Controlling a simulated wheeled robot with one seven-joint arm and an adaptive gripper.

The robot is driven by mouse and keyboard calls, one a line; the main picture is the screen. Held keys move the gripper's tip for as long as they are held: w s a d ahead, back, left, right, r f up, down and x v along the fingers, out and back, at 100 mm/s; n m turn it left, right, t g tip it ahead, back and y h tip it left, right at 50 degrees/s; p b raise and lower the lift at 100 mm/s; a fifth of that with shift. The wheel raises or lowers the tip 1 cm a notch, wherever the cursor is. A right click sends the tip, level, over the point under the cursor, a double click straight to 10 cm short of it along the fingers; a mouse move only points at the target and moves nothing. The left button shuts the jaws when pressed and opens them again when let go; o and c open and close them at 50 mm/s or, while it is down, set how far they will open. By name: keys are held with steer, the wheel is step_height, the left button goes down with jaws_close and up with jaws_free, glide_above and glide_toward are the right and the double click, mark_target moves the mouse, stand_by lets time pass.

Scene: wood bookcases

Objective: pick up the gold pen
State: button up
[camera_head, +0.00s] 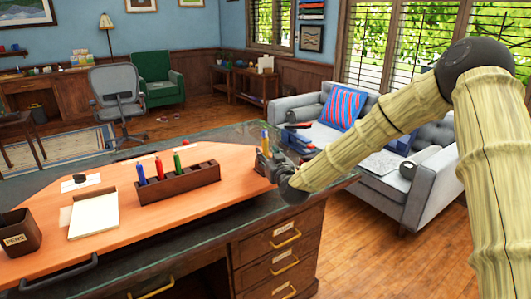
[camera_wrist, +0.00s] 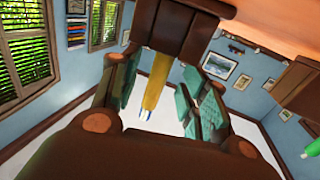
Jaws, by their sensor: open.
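The gold pen (camera_head: 264,140) stands upright at the right end of the desk, with its lower end in a small dark brown holder (camera_head: 260,166). In the wrist view, which is turned over, the gold pen (camera_wrist: 155,82) hangs from the brown holder (camera_wrist: 168,28), with a blue and white tip. My gripper (camera_head: 272,158) is at the desk's right edge beside the pen. In the wrist view my gripper (camera_wrist: 158,95) is open, with its green-padded fingers either side of the pen and gaps showing. The head view partly hides the holder behind my gripper.
A long wooden holder (camera_head: 192,184) with blue, red and green pens stands mid-desk. A notepad (camera_head: 95,214) and a pen cup (camera_head: 18,232) are at left. The orange desktop (camera_head: 230,157) between the holders is clear. A grey sofa (camera_head: 430,190) stands beyond.

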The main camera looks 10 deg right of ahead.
steer(key=shift+w+a, duration=0.1)
steer(key=shift+w, duration=1.35)
jaws_close()
